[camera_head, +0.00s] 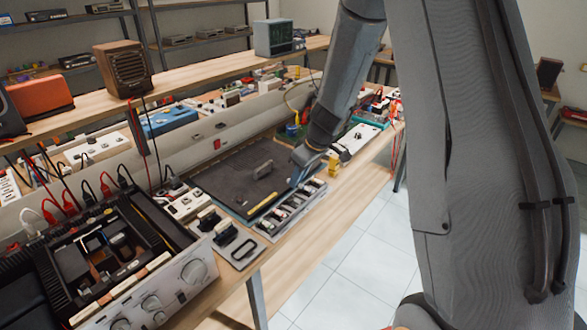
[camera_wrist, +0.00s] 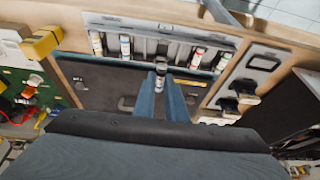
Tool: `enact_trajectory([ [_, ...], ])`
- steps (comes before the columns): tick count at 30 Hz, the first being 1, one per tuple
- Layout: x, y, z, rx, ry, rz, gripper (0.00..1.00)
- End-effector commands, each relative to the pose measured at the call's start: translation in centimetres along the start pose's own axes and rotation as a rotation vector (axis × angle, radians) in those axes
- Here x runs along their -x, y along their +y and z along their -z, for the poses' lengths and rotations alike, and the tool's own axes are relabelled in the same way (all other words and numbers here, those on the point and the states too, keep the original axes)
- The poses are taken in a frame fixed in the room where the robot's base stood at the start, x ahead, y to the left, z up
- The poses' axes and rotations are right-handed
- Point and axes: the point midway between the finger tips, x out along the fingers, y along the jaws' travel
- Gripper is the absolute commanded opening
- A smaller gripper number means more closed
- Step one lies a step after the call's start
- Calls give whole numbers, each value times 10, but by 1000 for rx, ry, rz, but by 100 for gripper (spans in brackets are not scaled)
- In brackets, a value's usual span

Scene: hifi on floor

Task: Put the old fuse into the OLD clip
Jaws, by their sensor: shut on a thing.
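My gripper (camera_wrist: 161,88) is shut on a small fuse (camera_wrist: 161,70), a pale cylinder with dark bands, held upright between the fingertips in the wrist view. In the head view my gripper (camera_head: 294,182) is over the front right of the dark mat, beside the grey fuse rack (camera_head: 268,229). The rack (camera_wrist: 220,43) runs across the top of the wrist view. I cannot read which is OLD.
Several fuses with coloured bands (camera_wrist: 125,45) stand in the rack. The dark mat (camera_head: 225,182) carries a small grey block (camera_head: 263,169). An opened hifi (camera_head: 165,295) fills the left front. A yellow block (camera_wrist: 42,43) is beside the rack.

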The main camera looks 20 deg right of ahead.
Motion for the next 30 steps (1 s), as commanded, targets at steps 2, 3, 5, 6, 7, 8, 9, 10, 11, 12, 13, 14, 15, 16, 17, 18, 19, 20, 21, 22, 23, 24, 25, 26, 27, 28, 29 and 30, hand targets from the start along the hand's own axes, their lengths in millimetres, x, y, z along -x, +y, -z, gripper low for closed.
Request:
enact_trajectory([
  [2,-2,0,-1,-1,0,0,0],
  [3,-4,0,-2,-1,0,0,0],
  [5,-8,0,-3,-1,0,0,0],
  [6,-11,-1,-4,0,0,0,0],
  [7,-14,-1,-5,0,0,0,0],
  [8,-16,-1,-6,0,0,0,0],
  [9,-20,-1,-7,0,-1,0,0],
  [10,-23,-1,-8,0,-1,0,0],
  [11,-25,-1,-10,0,-1,0,0],
  [12,-28,0,-11,-1,-1,0,0],
  [13,-31,0,-12,-1,-1,0,0],
  [14,-33,0,-13,-1,-1,0,0],
  [15,-36,0,-14,-1,-1,0,0],
  [16,-39,0,-16,-1,-1,0,0],
  [17,-41,0,-16,-1,0,0,0],
  [18,-43,0,-18,-2,0,-1,0],
  [19,-45,0,-18,-2,0,-1,0],
  [20,-46,0,-19,-2,0,-1,0],
  [21,-48,0,-20,-2,0,-1,0],
  [22,-50,0,-20,-2,0,-1,0],
  [23,-51,0,-21,-2,0,-1,0],
  [24,-52,0,-21,-2,0,-1,0],
  [25,-52,0,-22,-2,0,-1,0],
  [26,-53,0,-22,-2,0,-1,0],
  [27,-54,0,-22,-2,0,-1,0],
  [28,-54,0,-22,-2,0,-1,0],
  [29,-54,0,-22,-2,0,-1,0],
  [30,-54,0,-22,-2,0,-1,0],
])
